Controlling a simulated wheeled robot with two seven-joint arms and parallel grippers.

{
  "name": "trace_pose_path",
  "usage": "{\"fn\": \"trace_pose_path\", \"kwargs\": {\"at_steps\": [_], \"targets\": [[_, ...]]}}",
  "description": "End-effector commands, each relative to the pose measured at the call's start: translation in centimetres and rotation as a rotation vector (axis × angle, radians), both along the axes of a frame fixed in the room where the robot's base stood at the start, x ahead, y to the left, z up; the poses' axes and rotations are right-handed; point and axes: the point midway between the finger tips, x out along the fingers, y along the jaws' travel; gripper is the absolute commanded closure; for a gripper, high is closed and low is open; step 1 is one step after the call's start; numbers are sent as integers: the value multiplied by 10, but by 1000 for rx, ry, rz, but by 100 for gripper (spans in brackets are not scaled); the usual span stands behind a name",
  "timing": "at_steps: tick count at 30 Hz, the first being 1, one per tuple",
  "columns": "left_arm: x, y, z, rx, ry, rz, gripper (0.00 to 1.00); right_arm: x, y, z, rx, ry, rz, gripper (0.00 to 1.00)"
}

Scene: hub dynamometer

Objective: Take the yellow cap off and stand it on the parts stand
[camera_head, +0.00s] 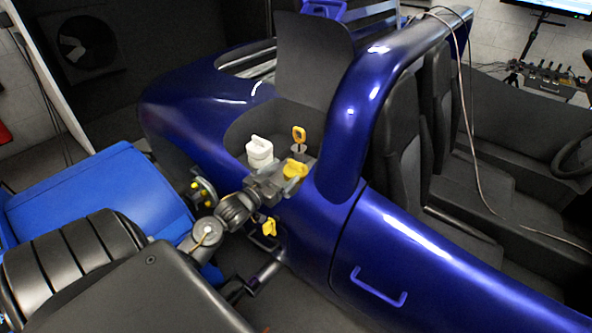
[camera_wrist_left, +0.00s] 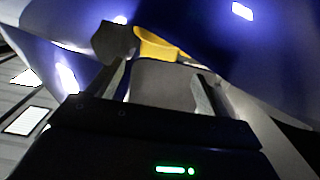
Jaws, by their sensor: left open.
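The yellow cap (camera_head: 295,169) shows in the head view in the blue car's open bay, right at the end of my left gripper (camera_head: 279,183). My left gripper is open. In the left wrist view the yellow cap (camera_wrist_left: 158,44) lies just beyond the space between the two fingers (camera_wrist_left: 160,85), partly hidden by a dark grey part. I cannot tell whether the fingers touch it. A second yellow piece (camera_head: 269,228) shows below the gripper in the head view. I cannot make out the parts stand. My right gripper is not in view.
The blue bodywork (camera_head: 346,125) rises close on the right, with an upright dark panel (camera_head: 313,60) behind. A blue surface (camera_head: 95,205) lies at the left.

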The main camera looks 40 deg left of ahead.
Motion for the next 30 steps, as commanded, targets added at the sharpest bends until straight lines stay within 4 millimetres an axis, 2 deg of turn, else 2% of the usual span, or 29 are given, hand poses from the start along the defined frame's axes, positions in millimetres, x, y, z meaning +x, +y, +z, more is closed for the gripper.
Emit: {"fn": "trace_pose_path", "kwargs": {"at_steps": [9,19,30], "targets": [[43,-2,-1,-1,-1,0,22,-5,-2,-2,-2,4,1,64],[49,-2,-1,0,0,0,23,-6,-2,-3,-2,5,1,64],[49,-2,-1,0,0,0,71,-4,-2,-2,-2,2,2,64]]}}
